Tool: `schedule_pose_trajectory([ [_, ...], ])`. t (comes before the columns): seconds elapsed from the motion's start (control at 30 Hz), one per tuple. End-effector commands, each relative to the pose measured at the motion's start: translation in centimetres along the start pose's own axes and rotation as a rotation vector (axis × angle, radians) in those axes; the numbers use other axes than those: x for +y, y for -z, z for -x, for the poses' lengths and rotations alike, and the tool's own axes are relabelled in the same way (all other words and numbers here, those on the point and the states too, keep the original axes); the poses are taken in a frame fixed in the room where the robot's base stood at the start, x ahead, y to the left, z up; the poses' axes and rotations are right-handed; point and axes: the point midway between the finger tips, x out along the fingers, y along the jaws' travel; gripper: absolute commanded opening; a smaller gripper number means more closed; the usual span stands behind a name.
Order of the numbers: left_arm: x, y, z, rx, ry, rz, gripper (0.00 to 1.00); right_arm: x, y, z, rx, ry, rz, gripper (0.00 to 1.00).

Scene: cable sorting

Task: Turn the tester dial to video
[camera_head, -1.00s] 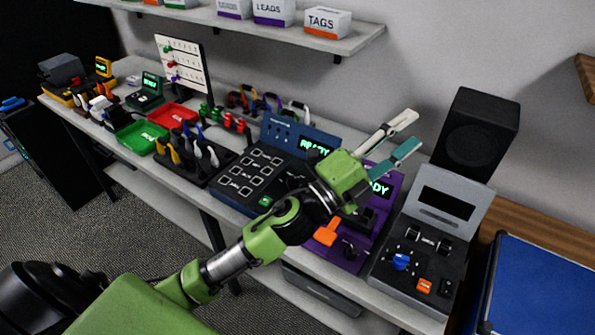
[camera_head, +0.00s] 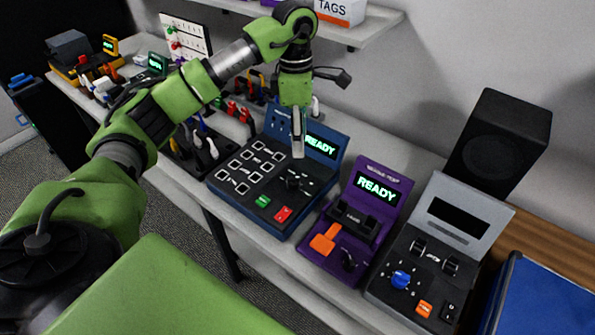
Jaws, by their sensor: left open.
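A dark grey tester (camera_head: 408,287) with a tilted light grey screen panel (camera_head: 459,215) stands at the right of the bench. Its screen is dark. A blue dial (camera_head: 401,280) sits on its sloped face with small marks around it, too small to read. An orange button (camera_head: 424,308) and a black switch are to the dial's right. My left gripper (camera_head: 298,152) points down in front of the blue unit's READY screen, up and left of the dial and well apart from it. It is open and holds nothing visible; its fingers overlap from this angle. My right gripper is out of view.
A blue unit (camera_head: 235,197) with a keypad and a purple unit (camera_head: 325,254) with an orange lever (camera_head: 324,239) stand left of the tester. A black speaker (camera_head: 499,140) is behind it, and a blue case (camera_head: 545,285) is at right. A shelf (camera_head: 370,32) hangs above.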

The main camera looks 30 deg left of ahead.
Motion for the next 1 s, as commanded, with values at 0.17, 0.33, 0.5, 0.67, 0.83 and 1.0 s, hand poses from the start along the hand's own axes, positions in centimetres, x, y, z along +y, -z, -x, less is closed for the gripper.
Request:
schedule_pose_trajectory([
  [0.17,0.4,1.6,-0.2,0.049,-0.004,0.015,0.41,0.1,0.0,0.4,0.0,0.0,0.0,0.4],
  [0.33,0.3,1.7,-3.0,0.049,0.0,0.014,0.41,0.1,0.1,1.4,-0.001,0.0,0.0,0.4],
  [0.5,0.2,1.8,-6.7,0.047,0.0,0.014,0.41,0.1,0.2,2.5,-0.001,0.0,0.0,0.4],
  [0.67,0.2,1.9,-9.8,0.045,-0.001,0.013,0.41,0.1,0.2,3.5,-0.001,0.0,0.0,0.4],
  [0.83,0.3,1.9,-12.1,0.044,-0.003,0.014,0.41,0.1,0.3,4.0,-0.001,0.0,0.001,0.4],
  [1.0,0.4,2.0,-13.1,0.043,-0.005,0.013,0.41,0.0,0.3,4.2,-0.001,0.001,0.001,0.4],
])
